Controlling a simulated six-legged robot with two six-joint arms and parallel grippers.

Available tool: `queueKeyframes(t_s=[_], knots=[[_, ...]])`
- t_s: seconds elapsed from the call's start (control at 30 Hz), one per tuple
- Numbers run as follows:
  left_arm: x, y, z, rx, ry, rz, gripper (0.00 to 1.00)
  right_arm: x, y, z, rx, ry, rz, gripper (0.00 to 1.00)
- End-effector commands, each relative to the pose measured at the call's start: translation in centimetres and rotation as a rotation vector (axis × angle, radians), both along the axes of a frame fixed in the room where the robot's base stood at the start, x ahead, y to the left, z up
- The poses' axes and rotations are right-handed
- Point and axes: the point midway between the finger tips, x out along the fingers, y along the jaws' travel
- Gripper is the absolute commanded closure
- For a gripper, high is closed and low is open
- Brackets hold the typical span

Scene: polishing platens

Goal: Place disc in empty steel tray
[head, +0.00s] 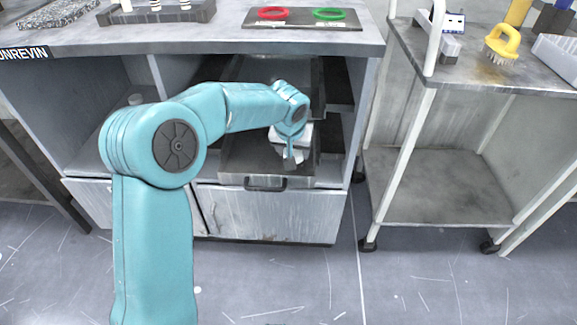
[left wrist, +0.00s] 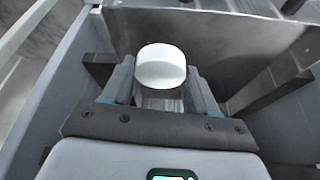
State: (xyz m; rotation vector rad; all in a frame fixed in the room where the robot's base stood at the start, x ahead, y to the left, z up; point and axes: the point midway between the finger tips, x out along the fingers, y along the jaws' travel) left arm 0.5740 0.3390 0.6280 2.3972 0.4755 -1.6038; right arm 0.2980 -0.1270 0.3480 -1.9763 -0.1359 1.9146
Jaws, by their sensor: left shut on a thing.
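My left gripper (head: 291,158) reaches into the cabinet opening, over the front part of a pulled-out steel tray (head: 233,180) with a dark handle. The left wrist view shows my left gripper (left wrist: 161,88) shut on a pale, white-grey disc (left wrist: 160,68), its rounded face showing between the two fingers. In the head view the disc is largely hidden by the gripper and cannot be made out clearly. The visible tray floor looks bare, but the part behind my arm is hidden. I cannot tell whether the disc touches the tray. My right gripper is not in view.
The cabinet's worktop (head: 205,38) overhangs the opening, and its side walls are close to my arm. A red ring (head: 272,13) and a green ring (head: 329,14) lie on a dark plate on top. A wheeled cart (head: 440,185) with a yellow brush (head: 503,42) stands to the right.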

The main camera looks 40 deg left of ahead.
Motion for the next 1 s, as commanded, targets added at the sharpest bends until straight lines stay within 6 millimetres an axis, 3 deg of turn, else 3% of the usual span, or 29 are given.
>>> queueKeyframes(t_s=[0.33, 0.73, 0.77, 0.83, 1.0], knots=[[0.0, 0.0, -5.6, 0.000, 0.001, -0.002, 0.76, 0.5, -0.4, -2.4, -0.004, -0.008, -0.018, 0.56], [0.0, 0.0, -6.1, 0.000, -0.001, -0.001, 0.76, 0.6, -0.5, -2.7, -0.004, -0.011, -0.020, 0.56], [0.0, 0.0, -6.1, 0.000, -0.001, -0.001, 0.39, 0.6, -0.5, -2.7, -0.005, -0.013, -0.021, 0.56], [0.0, 0.0, -6.0, 0.000, -0.001, -0.001, 0.16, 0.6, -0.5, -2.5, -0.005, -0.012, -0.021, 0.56], [0.0, 0.0, -6.0, 0.000, -0.001, -0.001, 0.16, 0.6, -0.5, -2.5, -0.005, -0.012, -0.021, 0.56]])
